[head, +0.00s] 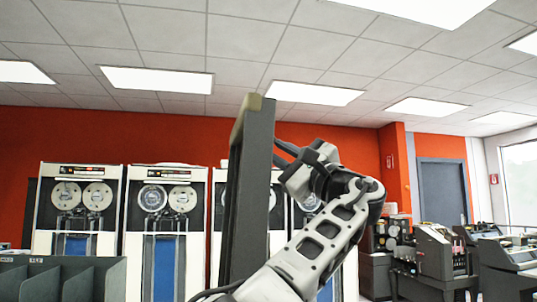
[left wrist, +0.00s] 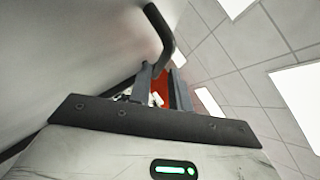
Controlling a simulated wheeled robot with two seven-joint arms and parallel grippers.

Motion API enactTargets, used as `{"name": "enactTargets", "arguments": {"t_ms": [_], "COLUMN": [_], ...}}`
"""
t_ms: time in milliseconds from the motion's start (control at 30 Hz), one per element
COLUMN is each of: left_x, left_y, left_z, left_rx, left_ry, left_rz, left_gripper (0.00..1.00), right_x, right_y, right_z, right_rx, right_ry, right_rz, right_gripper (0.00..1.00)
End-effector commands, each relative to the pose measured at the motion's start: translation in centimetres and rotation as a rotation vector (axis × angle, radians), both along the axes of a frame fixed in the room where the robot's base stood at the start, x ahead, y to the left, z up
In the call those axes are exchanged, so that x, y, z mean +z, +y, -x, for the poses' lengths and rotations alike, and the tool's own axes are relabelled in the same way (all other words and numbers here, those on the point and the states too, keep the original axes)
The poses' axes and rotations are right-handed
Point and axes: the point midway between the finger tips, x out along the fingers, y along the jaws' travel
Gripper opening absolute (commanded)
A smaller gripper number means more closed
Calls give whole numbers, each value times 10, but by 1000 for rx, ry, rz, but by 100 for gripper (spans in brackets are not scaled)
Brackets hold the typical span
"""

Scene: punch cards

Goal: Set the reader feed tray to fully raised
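A tall dark panel with an olive top edge (head: 249,190) stands almost upright in the head view. It seems to be the reader feed tray; the reader's body under it is out of view. My left gripper (head: 281,155) is just right of the panel's upper part, fingers pointing left towards it. Whether they touch it is unclear. The fingers are apart in the left wrist view (left wrist: 164,84), with orange wall showing between them. A dark curved bar (left wrist: 162,32) is beyond them, beside a pale grey surface (left wrist: 75,45). My right gripper is not in view.
Tape cabinets (head: 77,215) line the orange wall behind. Grey dividers (head: 60,278) stand at lower left. Dark office machines (head: 440,255) and a grey door (head: 442,190) are at the right. The space above the panel is clear up to the ceiling.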

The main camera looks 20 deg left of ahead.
Motion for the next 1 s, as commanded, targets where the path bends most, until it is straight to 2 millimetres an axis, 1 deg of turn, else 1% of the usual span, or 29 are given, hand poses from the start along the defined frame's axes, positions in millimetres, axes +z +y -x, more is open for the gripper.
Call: {"name": "enactTargets", "arguments": {"t_ms": [33, 300, 500, 700, 1000], "left_x": [-12, -42, -54, -58, -58], "left_y": [-12, -64, -87, -94, -94], "left_z": [4, 24, 34, 37, 37], "left_rx": [-6, -4, -3, -1, -1], "left_ry": [-2, 0, 0, -1, -1], "left_rz": [-1, -2, -1, -1, -1], "left_gripper": [20, 20, 20, 20, 20], "right_x": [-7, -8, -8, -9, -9], "right_y": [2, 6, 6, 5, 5], "right_z": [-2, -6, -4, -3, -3], "right_rx": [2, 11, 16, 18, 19], "right_ry": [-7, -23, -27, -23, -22], "right_rz": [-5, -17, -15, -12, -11], "right_gripper": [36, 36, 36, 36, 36]}}
